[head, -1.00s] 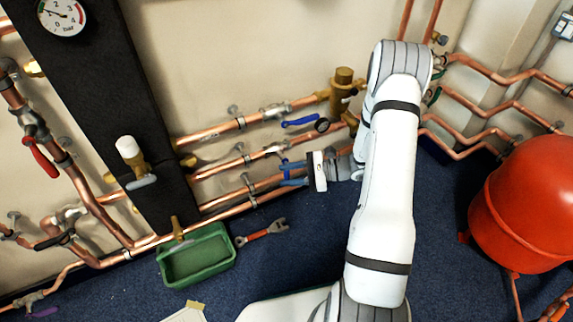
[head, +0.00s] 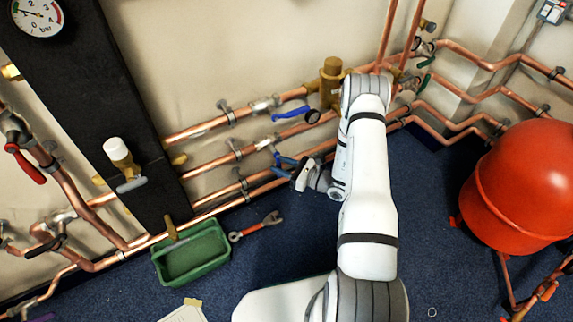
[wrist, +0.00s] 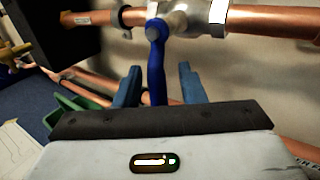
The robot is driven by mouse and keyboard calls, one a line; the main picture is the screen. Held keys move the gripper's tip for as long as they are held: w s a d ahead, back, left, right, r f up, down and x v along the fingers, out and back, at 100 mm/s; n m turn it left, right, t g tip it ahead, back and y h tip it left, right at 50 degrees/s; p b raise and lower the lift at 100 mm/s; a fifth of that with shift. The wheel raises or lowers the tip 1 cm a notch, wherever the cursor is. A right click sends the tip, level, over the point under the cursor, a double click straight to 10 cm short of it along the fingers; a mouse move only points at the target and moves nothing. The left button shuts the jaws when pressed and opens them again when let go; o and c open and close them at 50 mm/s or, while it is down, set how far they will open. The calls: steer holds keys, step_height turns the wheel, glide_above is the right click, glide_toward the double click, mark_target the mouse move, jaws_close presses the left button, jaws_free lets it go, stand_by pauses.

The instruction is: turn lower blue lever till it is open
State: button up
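The lower blue lever (wrist: 156,72) hangs from its silver valve (wrist: 180,18) on a copper pipe, roughly square to the pipe in the wrist view. In the head view the lower blue lever (head: 286,160) is small and partly merges with my fingers. My gripper (wrist: 158,84) is open, with one blue-grey finger on each side of the lever. Gaps show between the lever and both fingers. The lever's lower end is hidden behind my gripper body. In the head view my gripper (head: 282,170) is at the lower pipes.
An upper blue lever (head: 291,113) sits on the pipe above, beside a brass fitting (head: 331,80). A green tray (head: 190,255) and a wrench (head: 256,227) lie on the floor. A red tank (head: 520,185) stands at right. Blue floor between is clear.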

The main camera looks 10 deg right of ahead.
steer(key=shift+w+a, duration=0.4)
steer(key=shift+a, duration=0.15)
steer(key=shift+r, duration=0.1)
jaws_close()
steer(key=shift+d, duration=0.1)
